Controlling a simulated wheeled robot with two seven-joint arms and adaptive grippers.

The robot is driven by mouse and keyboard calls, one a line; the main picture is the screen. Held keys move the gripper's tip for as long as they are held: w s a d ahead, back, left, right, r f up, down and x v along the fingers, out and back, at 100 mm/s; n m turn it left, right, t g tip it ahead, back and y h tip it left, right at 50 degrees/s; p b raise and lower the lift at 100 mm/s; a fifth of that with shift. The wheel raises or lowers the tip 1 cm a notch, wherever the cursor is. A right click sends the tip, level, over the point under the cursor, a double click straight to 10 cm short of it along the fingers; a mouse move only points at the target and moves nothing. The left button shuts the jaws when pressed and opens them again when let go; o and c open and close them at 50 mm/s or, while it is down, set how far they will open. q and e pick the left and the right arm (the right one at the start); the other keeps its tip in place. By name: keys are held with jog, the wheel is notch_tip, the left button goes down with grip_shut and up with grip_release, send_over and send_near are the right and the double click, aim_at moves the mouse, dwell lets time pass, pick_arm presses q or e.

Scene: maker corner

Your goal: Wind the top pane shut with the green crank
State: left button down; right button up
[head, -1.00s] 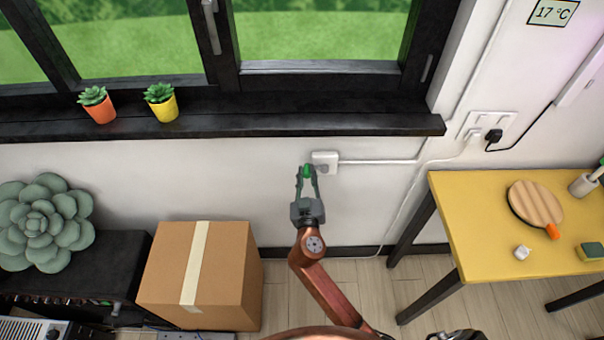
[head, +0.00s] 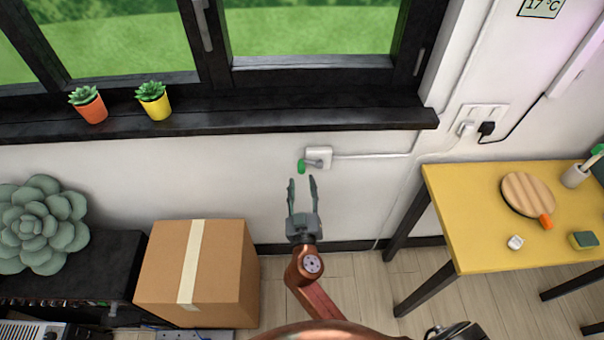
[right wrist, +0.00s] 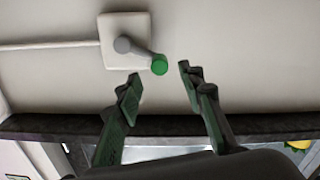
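The green crank (head: 301,167) is on a white wall box (head: 319,157) below the window sill. Its grey arm points left in the head view, with the green knob at its end. My right gripper (head: 302,181) is open and empty, just below the knob and apart from it. In the right wrist view the green knob (right wrist: 159,65) lies ahead of the open fingers (right wrist: 160,78), between them and nearer the left one. The window panes (head: 310,27) show only in their lower part; the top pane is out of view. My left gripper is not in view.
A black sill (head: 220,121) with an orange pot (head: 90,107) and a yellow pot (head: 156,106) juts out above. A cardboard box (head: 220,275) stands at lower left. A yellow table (head: 470,220) stands at right. The wall around the crank is clear.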

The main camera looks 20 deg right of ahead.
jog(key=v, duration=0.5)
jog(key=shift+s+a, duration=0.1)
jog(key=shift+s, duration=0.25)
